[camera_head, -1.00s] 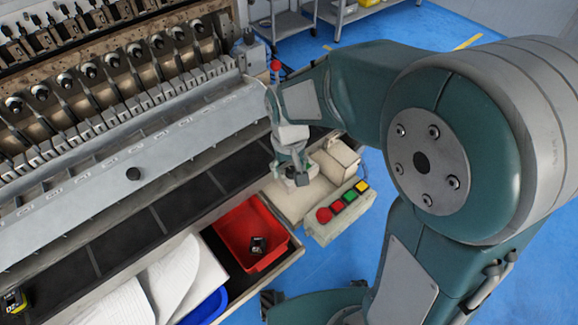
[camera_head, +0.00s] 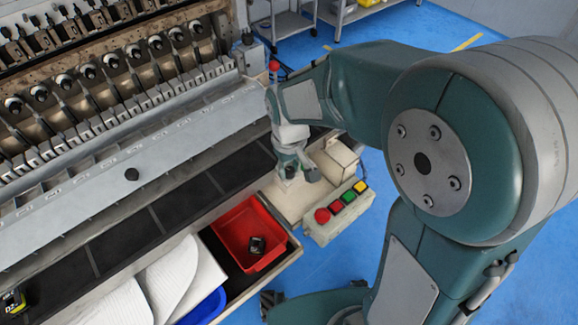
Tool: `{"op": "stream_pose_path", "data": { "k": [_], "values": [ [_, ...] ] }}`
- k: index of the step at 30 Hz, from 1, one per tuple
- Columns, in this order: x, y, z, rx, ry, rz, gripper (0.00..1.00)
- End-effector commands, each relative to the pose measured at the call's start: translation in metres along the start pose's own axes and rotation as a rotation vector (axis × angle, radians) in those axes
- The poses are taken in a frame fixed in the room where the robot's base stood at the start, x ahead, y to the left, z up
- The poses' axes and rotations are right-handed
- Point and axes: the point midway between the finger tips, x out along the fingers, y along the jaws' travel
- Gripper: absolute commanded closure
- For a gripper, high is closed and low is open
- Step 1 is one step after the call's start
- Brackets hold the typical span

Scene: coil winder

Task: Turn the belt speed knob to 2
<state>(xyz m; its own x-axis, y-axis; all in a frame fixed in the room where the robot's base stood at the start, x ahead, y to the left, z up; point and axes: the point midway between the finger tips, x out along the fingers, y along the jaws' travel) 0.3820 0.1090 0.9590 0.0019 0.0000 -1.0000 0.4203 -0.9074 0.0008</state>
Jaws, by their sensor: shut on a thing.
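My gripper (camera_head: 288,176) points down at the cream panel (camera_head: 291,204) at the right end of the machine. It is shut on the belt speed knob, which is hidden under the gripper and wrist. The knob's setting and any scale around it cannot be seen. A dark part of the wrist sticks out to the right.
A red tray (camera_head: 224,231) holds a small dark part (camera_head: 256,245). A blue bin (camera_head: 209,304) is in front. A black conveyor belt (camera_head: 190,197) runs left.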

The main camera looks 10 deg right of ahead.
Motion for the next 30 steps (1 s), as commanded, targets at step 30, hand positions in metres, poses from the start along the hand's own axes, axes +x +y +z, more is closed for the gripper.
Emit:
{"op": "stream_pose_path", "data": {
  "k": [30],
  "values": [
    [0.0032, -0.0005, 0.0029, -0.553, -0.011, -0.005, 1.0]
  ]
}}
